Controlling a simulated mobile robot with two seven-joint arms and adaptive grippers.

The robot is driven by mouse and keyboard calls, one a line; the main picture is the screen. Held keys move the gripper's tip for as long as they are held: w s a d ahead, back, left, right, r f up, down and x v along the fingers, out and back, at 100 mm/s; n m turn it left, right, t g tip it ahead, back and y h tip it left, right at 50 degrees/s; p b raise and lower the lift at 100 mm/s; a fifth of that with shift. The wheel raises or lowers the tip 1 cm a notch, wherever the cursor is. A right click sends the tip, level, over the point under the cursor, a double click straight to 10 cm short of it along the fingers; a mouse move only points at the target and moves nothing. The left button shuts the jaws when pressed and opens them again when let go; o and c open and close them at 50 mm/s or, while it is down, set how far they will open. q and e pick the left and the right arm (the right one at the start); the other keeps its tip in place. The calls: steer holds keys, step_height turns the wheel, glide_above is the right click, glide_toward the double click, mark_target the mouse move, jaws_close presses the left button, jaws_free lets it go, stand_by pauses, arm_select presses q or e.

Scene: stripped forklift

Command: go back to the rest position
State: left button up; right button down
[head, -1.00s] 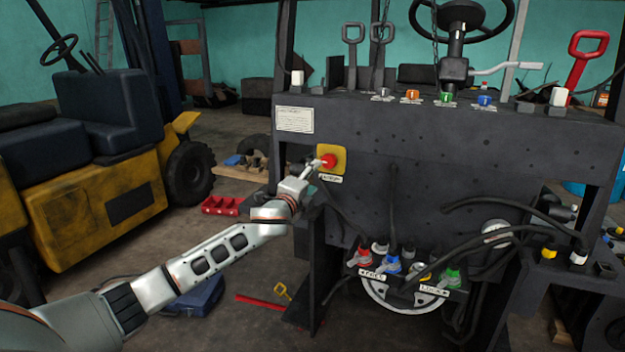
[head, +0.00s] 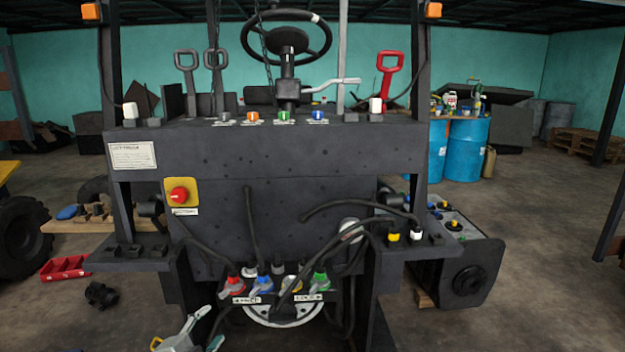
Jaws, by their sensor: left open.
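My left gripper (head: 207,328) shows at the bottom edge, left of centre, low in front of the stripped forklift (head: 300,150). Its pale fingers are spread, with nothing seen between them. It is well below the red knob (head: 179,195) on its yellow plate and apart from it. The rest of my left arm is out of the picture. My right gripper is not in view.
Red, blue, yellow and green connectors (head: 263,285) with black hoses sit low on the forklift, right of my gripper. A red tray (head: 65,267) lies on the floor at left. Blue drums (head: 466,148) stand behind at right. Floor at lower right is clear.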

arm_select(q)
steer(key=s+d+f+n+g, duration=0.1)
steer(key=s+f, duration=0.4)
steer(key=s, duration=0.5)
steer(key=s+d+f+n+g, duration=0.1)
steer(key=s+d+f+n, duration=0.2)
steer(key=s+f+n, duration=0.3)
steer(key=s+d+f+n+g, duration=0.1)
steer(key=s+f, duration=0.4)
steer(key=s, duration=1.1)
steer(key=shift+d+f+n+g+h, duration=0.25)
steer(key=shift+d+n, duration=0.55)
steer(key=shift+n, duration=0.4)
steer(key=c, duration=0.6)
steer(key=shift+c, duration=0.5)
